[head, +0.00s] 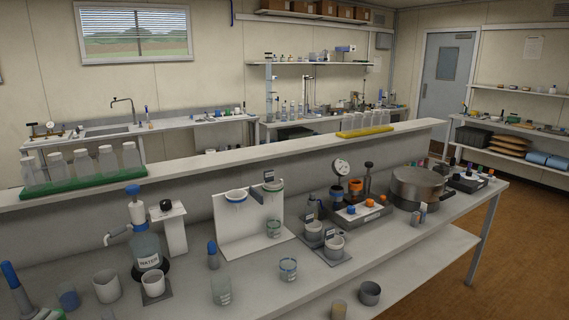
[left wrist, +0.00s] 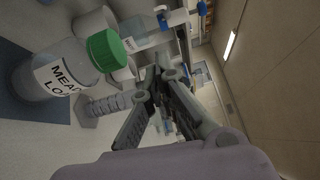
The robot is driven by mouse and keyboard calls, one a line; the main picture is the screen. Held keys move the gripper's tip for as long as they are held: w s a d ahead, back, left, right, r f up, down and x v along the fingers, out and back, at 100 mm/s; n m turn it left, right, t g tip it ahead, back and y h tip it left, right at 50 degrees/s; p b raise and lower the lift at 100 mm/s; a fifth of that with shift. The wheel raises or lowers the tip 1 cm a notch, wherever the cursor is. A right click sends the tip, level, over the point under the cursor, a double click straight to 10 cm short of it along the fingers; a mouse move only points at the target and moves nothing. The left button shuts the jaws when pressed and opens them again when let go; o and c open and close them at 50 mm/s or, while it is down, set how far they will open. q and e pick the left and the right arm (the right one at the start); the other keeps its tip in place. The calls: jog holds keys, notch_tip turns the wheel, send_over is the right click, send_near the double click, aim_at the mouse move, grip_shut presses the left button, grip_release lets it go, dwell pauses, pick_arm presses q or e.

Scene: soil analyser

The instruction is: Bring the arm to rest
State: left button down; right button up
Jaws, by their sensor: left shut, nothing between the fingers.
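My left gripper (left wrist: 159,76) shows in the left wrist view, with its two dark grey fingers coming together at the tips. It is shut and nothing shows between the fingers. I cannot make out either gripper in the head view. A bottle with a green cap (left wrist: 104,49) and a lettered label stands to the left of the fingers in the left wrist view, apart from them. My right gripper is not in view.
The bench holds a water bottle (head: 147,251), a white filter stand (head: 251,232), a beaker (head: 221,290), a steel pot (head: 417,187) and several cups. A raised shelf (head: 200,181) runs behind, carrying a green rack of bottles (head: 84,178) and a yellow rack (head: 365,132). Brown floor is open at right.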

pick_arm(q)
jog(key=s+d+f+n+g+y, duration=0.3)
jog(key=s+d+f+n+g, duration=0.15)
jog(key=d+f+n, duration=0.3)
jog(key=s+d+f+n+g+y, duration=0.25)
jog(key=s+d+f+n, duration=0.25)
jog(key=d+f+n, duration=0.25)
jog(key=s+d+n+g+h, duration=0.35)
jog(key=s+d+g, duration=0.45)
jog(key=s+d, duration=0.85)
notch_tip(320, 180, down, 28)
jog(key=s+g, duration=0.1)
jog(key=s+a+f+g, duration=0.1)
jog(key=s+a+f, duration=0.1)
jog(key=s+f, duration=1.2)
jog(key=shift+s+a+f+m, duration=0.2)
jog(key=shift+s+f+m, duration=0.15)
jog(key=shift+s, duration=0.9)
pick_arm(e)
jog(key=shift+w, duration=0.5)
